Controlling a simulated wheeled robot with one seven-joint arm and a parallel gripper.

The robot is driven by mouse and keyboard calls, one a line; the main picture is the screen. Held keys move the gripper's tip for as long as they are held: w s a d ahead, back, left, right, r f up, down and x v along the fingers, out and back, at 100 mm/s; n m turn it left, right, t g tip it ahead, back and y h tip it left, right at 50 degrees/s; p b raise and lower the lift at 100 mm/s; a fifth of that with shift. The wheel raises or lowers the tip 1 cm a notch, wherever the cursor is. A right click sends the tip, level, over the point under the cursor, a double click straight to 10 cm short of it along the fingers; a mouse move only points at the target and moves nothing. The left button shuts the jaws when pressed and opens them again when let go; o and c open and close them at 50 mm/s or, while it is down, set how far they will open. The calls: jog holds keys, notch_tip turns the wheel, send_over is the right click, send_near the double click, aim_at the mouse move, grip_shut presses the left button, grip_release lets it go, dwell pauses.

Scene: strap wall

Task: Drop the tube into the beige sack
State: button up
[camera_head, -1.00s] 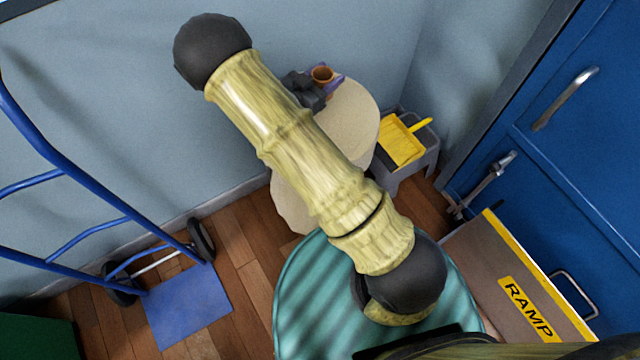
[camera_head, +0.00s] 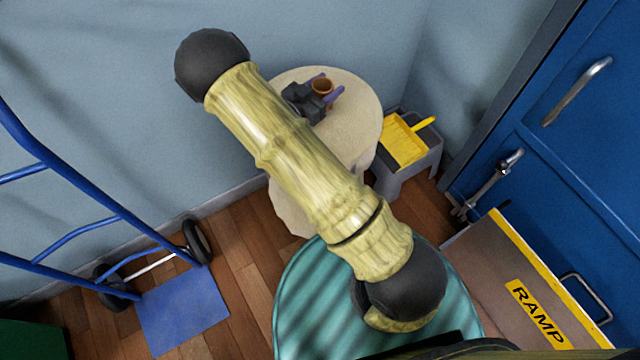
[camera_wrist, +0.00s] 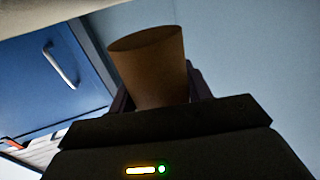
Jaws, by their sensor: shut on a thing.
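The brown tube (camera_head: 322,86) is held in my gripper (camera_head: 328,92), between its purple fingers. In the wrist view the tube (camera_wrist: 150,68) stands out beyond the gripper body, slightly tilted, with its open end showing. The beige sack (camera_head: 358,122) is a pale rounded shape against the back wall, partly hidden behind my arm. In the head view the tube and gripper lie within the outline of its upper part. I cannot tell the height between tube and sack.
A teal round-topped thing (camera_head: 300,310) stands in front of the sack. A blue hand truck (camera_head: 110,215) stands left. A ramp board (camera_head: 520,290) leans by the blue door (camera_head: 560,150).

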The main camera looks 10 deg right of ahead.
jog(key=o, duration=1)
jog(key=shift+r, duration=0.15)
notch_tip(320, 180, up, 10)
jog(key=shift+f+p, duration=0.1)
jog(key=shift+p, duration=1.05)
jog(key=shift+w, duration=0.1)
